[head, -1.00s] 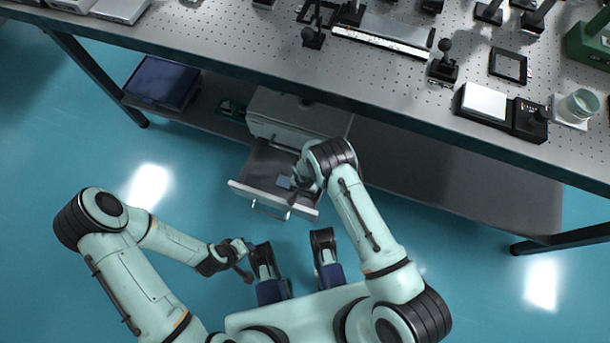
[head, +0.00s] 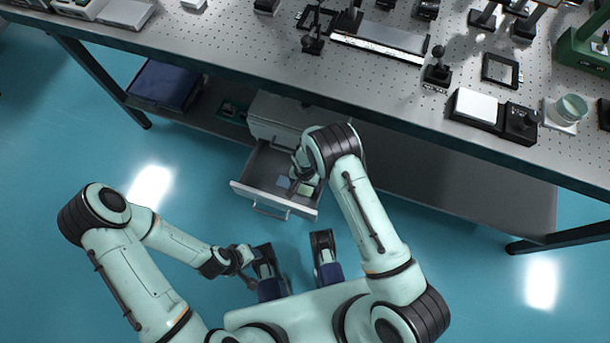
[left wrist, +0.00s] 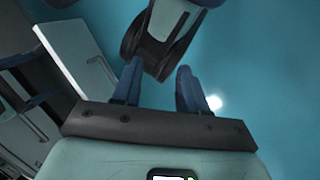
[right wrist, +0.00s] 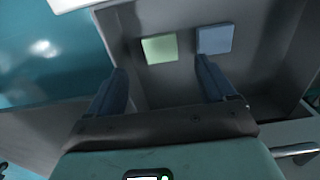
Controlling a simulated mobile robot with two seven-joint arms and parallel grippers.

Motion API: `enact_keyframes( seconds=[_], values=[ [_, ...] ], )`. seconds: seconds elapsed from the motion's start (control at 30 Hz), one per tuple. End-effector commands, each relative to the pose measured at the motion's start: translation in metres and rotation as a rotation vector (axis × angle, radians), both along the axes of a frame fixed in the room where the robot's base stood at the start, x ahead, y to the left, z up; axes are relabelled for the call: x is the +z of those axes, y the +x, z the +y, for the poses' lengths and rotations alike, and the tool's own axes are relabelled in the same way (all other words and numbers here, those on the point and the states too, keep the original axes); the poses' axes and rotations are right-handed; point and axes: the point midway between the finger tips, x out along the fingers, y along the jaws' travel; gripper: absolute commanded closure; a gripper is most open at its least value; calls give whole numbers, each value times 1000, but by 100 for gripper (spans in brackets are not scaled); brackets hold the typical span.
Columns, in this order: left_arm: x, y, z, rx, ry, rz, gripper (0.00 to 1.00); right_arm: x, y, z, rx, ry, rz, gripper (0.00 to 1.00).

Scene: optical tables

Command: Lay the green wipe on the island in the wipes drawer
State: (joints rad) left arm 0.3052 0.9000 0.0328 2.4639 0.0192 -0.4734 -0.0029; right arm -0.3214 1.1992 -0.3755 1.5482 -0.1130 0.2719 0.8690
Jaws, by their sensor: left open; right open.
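The drawer (head: 247,177) of the grey cabinet is pulled out under the table. The green wipe (head: 304,189) lies flat on its floor beside a blue wipe (head: 284,182). In the right wrist view the green wipe (right wrist: 160,48) and the blue wipe (right wrist: 215,39) lie side by side, apart. My right gripper (head: 297,165) is over the drawer; in its wrist view the fingers (right wrist: 163,84) are spread and empty, with the green wipe beyond the gap. My left gripper (head: 245,266) is open and empty over the floor; its fingers also show in the left wrist view (left wrist: 155,88).
The perforated table top (head: 240,50) with optics overhangs the cabinet (head: 285,116). A dark blue box (head: 165,85) is on the lower shelf at left. A tray with a white pad (head: 477,105) sits at the table's front edge. The floor in front is clear.

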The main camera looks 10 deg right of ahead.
Motion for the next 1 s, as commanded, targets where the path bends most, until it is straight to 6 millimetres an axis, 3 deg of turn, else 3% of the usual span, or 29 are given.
enact_keyframes(
  seconds=[0.1,0.27,1.0],
  values=[
    [7,-8,-4,-9,-10,22,57,22,1,0,0,1,-2,17],
    [10,-13,-6,-14,-16,36,57,34,0,0,1,0,0,17],
    [10,-13,-6,-14,-16,36,57,36,-1,0,0,0,1,17]
  ],
)
